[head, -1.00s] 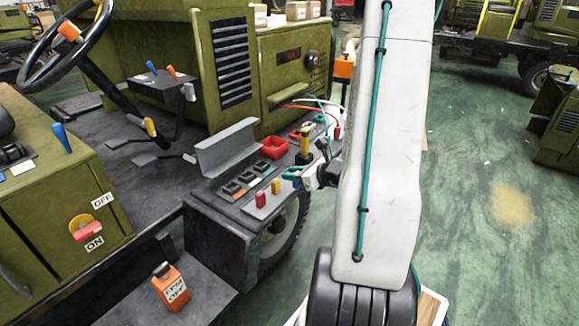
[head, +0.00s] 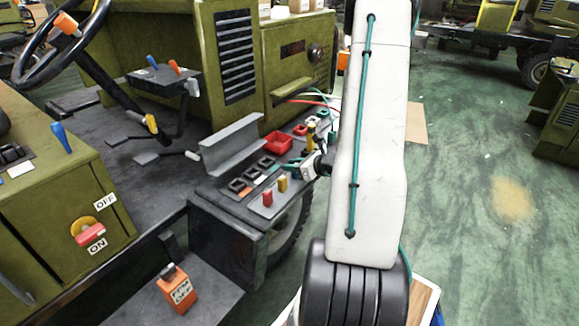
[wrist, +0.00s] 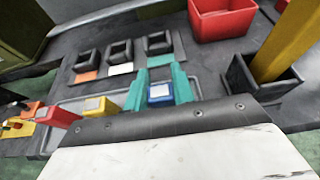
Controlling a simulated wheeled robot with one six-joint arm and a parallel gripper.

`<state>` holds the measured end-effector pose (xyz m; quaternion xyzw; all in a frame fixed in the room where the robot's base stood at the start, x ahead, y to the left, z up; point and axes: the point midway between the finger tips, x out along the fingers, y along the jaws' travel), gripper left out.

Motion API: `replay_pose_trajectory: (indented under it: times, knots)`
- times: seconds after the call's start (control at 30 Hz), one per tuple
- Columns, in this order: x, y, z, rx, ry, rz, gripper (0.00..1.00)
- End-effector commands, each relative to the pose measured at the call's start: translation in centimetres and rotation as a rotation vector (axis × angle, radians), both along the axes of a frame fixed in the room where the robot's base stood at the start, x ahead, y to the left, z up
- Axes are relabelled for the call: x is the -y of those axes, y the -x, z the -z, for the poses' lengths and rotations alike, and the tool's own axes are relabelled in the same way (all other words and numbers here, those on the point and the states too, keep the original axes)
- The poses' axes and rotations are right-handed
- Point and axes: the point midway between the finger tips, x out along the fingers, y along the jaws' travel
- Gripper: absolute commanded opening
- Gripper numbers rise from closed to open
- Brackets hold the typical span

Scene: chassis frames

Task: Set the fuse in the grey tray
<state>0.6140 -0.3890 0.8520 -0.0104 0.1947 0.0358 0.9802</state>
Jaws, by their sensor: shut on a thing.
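My gripper (wrist: 160,88) has teal fingers shut on a blue fuse (wrist: 159,93) with a pale top in the wrist view. In the head view my gripper (head: 291,167) is at the right end of the dark bench, and the fuse cannot be made out. The grey tray (wrist: 64,108) holds a red fuse (wrist: 58,115) and a yellow fuse (wrist: 101,104). It also shows in the head view (head: 262,211). The blue fuse is to the right of the yellow one, by the tray's right part. Its height above the tray cannot be told.
Several black sockets (wrist: 119,52) with coloured labels stand behind the tray. A red bin (wrist: 222,20) is beyond them. A yellow upright piece (wrist: 287,45) stands in a black holder at the right. A grey angled bracket (head: 237,147) is at the bench's back left.

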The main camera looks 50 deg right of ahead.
Motion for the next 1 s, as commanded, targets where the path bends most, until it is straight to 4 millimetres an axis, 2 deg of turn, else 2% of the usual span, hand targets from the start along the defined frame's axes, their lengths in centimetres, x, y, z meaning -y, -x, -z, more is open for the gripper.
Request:
replay_pose_trajectory:
  times: [0.27, 0.3, 0.33, 0.37, 0.7, 0.87, 1.0]
  knots:
    - [-0.3, -0.2, 0.3, 0.000, -0.001, -0.005, 0.03]
    - [-0.3, -0.2, 0.2, 0.000, 0.000, -0.005, 0.36]
    - [-0.4, -0.2, 0.2, 0.000, 0.000, -0.006, 0.44]
    - [-0.4, -0.2, 0.2, 0.000, 0.000, -0.006, 0.47]
    - [-0.4, -0.2, -0.1, 0.000, 0.000, -0.007, 0.47]
    - [-0.1, 2.0, -1.0, 0.001, 0.001, 0.000, 0.47]
    - [0.2, 4.9, -2.2, 0.000, 0.001, 0.001, 0.47]
